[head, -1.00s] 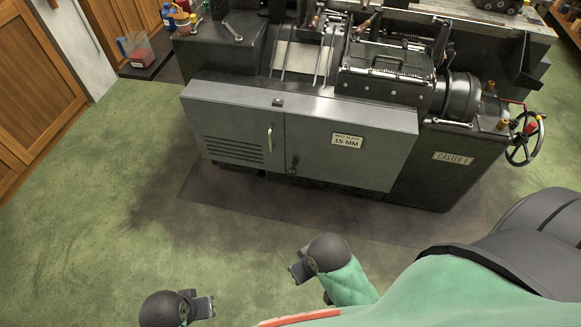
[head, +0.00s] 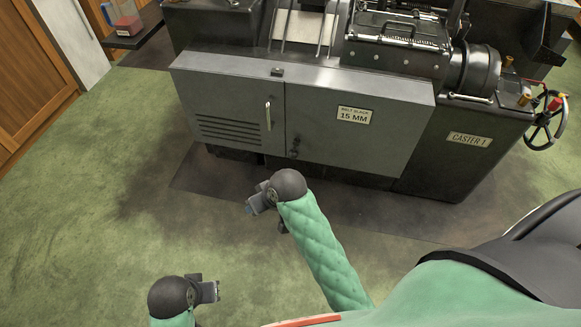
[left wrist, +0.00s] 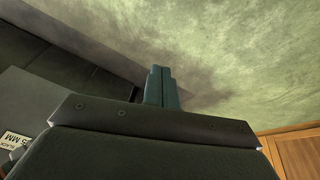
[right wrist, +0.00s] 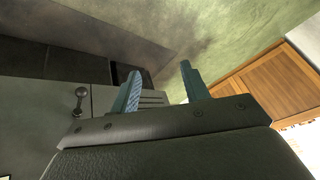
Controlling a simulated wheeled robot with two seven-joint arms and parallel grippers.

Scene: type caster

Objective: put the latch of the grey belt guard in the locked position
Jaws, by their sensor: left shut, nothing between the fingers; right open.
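The grey belt guard (head: 222,95) is a box with two front panels on the front of the dark machine. A small dark latch (head: 294,148) sits low beside the seam between the panels, right of a pale upright handle (head: 268,115). The latch also shows in the right wrist view (right wrist: 81,101) as a short lever with a rounded knob; I cannot tell its lock state. My right gripper (head: 250,207) is open and empty, in front of the guard and apart from it; its fingers show apart (right wrist: 162,72). My left gripper (head: 216,291) is shut and empty, farther back; its fingers (left wrist: 161,72) touch.
The guard carries a white 15 MM label (head: 354,115). A handwheel (head: 545,122) stands out at the machine's right end. A wooden cabinet (head: 35,80) is at the far left. The green floor (head: 110,200) between my grippers and the machine is clear.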

